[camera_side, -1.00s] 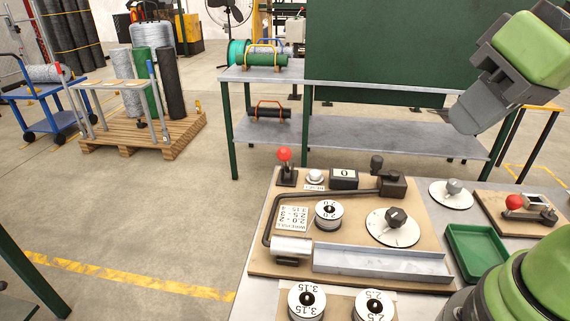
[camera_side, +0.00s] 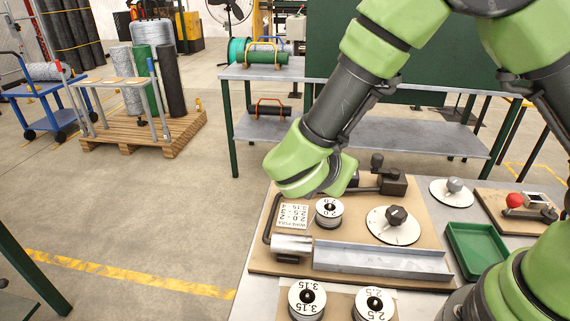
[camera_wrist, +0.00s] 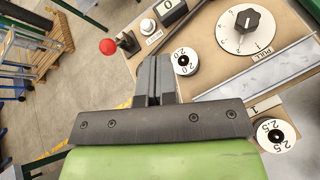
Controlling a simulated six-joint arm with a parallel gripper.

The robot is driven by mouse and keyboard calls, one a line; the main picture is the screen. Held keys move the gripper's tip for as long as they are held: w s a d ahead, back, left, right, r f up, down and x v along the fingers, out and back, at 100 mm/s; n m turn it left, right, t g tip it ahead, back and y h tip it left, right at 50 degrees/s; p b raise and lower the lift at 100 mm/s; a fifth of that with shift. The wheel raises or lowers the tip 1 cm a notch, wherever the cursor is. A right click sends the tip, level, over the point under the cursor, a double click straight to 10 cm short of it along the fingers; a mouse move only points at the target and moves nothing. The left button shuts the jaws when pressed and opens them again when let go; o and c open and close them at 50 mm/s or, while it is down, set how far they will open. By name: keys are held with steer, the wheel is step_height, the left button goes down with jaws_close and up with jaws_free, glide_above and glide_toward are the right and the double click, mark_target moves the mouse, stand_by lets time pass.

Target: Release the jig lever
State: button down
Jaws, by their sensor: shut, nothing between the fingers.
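A red-ball lever (camera_wrist: 107,46) stands on a small dark base at the corner of the main board in the wrist view; my arm hides it in the side view. A second red-knobbed lever (camera_side: 515,200) lies low on a separate small wooden board (camera_side: 486,204) at the right. Which one is the jig lever, I cannot tell for sure. My gripper (camera_wrist: 157,60) is shut and empty in the wrist view. It is over the main board, to the right of and below the red-ball lever, apart from it. My wrist hides the fingers in the side view.
The main board (camera_side: 262,262) carries a 2.0 spool (camera_side: 328,211), a dial (camera_side: 392,224), a steel cylinder (camera_side: 292,247) and a metal trough (camera_side: 380,262). A counter box (camera_wrist: 172,11) and a white button (camera_wrist: 147,25) sit near the red-ball lever. A green tray (camera_side: 475,250) is at the right.

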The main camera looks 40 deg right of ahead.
steer(key=a+f+n+t, duration=0.1)
steer(key=a+f+n, duration=0.1)
steer(key=w+a+f+n+t+y, duration=0.1)
steer(key=a+f+n+t, duration=0.1)
steer(key=n, duration=0.1)
steer(key=w+a+f+n+t, duration=0.1)
steer(key=a+f+n+t, duration=0.1)
steer(key=f+n, duration=0.1)
steer(key=shift+w+a, duration=0.1)
steer(key=shift+a, duration=0.25)
steer(key=x, duration=1)
steer(key=shift+w+d+r, duration=0.3)
steer(key=shift+w, duration=0.15)
steer(key=shift+w+d+r, duration=0.3)
steer(key=shift+w, duration=0.15)
steer(key=shift+w+d+r, duration=0.35)
steer(key=shift+w+r, duration=0.05)
steer(key=shift+w, duration=0.2)
steer(key=shift+r, duration=0.1)
